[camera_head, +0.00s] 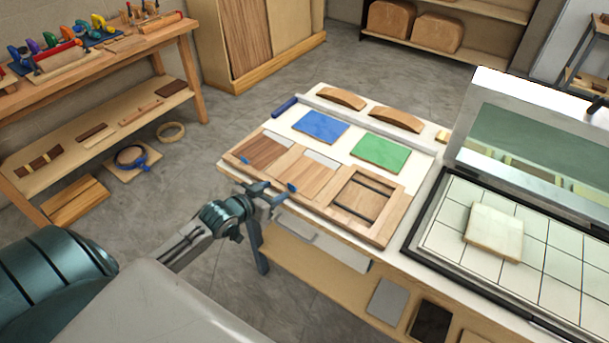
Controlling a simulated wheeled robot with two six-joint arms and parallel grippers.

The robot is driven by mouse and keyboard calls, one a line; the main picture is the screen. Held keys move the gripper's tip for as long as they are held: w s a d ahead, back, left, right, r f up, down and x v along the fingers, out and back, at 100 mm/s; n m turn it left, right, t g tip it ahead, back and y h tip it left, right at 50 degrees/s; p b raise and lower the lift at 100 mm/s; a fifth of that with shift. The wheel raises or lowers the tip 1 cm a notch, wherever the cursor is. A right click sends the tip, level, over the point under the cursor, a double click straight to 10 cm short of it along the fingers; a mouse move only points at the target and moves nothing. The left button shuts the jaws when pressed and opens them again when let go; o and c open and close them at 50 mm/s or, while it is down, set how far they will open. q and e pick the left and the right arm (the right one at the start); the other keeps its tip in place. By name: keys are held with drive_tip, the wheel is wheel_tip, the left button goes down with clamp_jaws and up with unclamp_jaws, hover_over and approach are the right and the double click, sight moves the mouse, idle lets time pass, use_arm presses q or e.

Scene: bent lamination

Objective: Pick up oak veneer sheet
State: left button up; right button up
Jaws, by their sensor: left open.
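A light brown wood sheet (301,172), which looks like the oak veneer sheet, lies flat in the middle bay of a wooden tray (372,233) at the table's front edge. A darker brown sheet (262,149) lies in the bay to its left. My left gripper (272,191) is open and empty, just in front of the tray's near edge and short of the light sheet. It looks apart from the sheet; its height over the table is hard to judge. My right gripper is not in view.
Blue (321,125) and green (381,153) squares and curved wooden forms (396,119) lie behind. To the right stands an open-lidded press (545,140) with a pale pad (494,232) on its gridded bed.

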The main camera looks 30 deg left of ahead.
sight(291, 186)
use_arm(q)
drive_tip(key=shift+d+f+p+x, duration=0.1)
drive_tip(key=shift+d+p+x, duration=0.1)
drive_tip(key=shift+x, duration=0.95)
drive_tip(key=shift+d+f+p+x, duration=0.1)
drive_tip(key=shift+p+x, duration=0.15)
drive_tip(key=shift+x, duration=0.85)
drive_tip(key=shift+d+f+p+x, duration=0.1)
drive_tip(key=shift+d+p+x, duration=0.1)
drive_tip(key=shift+x, duration=0.95)
drive_tip(key=shift+s+a, duration=0.15)
drive_tip(key=shift+s, duration=0.05)
drive_tip(key=shift+c, duration=0.2)
drive_tip(key=c, duration=1)
